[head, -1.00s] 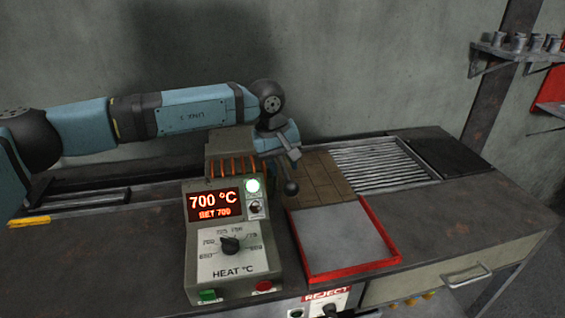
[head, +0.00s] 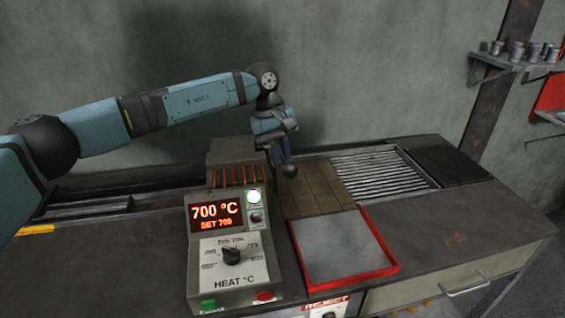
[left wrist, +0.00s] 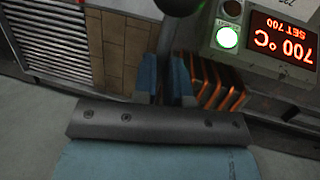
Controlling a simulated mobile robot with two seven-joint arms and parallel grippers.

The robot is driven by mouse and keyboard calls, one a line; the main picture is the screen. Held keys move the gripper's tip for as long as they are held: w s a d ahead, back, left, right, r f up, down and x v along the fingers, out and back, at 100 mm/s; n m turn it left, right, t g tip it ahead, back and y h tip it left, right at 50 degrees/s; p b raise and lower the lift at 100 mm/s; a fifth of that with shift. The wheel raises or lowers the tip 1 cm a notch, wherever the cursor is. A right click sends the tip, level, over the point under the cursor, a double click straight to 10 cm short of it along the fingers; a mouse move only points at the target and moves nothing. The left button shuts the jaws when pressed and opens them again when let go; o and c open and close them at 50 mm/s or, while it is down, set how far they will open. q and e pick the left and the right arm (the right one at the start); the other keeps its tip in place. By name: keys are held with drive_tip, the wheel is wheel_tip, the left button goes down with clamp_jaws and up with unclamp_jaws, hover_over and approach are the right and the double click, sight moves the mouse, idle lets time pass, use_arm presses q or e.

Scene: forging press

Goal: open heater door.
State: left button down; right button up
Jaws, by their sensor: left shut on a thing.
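The heater (head: 237,152) is a grey box with glowing orange bars (head: 238,176) at its front, behind a control panel (head: 233,272) reading 700 °C. A dark ball knob (head: 289,170) on a lever stands at its right side. My left gripper (head: 283,152) is shut on the lever just above the knob. In the left wrist view, the blue fingers (left wrist: 164,82) close around the lever, with the knob (left wrist: 178,5) beyond them and the orange bars (left wrist: 215,80) beside them. I cannot tell which part is the door or how far open it is. My right gripper is not in view.
A red-framed tray (head: 395,268) lies right of the panel, with brown tiles (head: 315,188) behind it. A slatted grate (head: 380,170) and a dark plate (head: 443,157) lie further right. A wall shelf (head: 510,58) holds small metal parts.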

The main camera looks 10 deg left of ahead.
use_arm(q)
drive_tip(key=w+r+g, duration=0.1)
drive_tip(key=r, duration=0.1)
drive_tip(key=w+a+r+g+p, duration=0.1)
drive_tip(key=w+r, duration=0.1)
drive_tip(key=w+r+g+h+p, duration=0.1)
drive_tip(key=r, duration=0.1)
drive_tip(key=shift+w+a+r+n, duration=0.2)
drive_tip(key=shift+w+a+n, duration=0.05)
drive_tip(key=shift+w+n, duration=0.05)
drive_tip(key=shift+w+a+r+g, duration=0.3)
drive_tip(key=shift+w+r+g, duration=0.3)
drive_tip(key=shift+w+r, duration=0.2)
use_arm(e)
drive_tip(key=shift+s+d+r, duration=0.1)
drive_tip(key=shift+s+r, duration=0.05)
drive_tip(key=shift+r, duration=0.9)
use_arm(q)
drive_tip(key=shift+w, duration=0.1)
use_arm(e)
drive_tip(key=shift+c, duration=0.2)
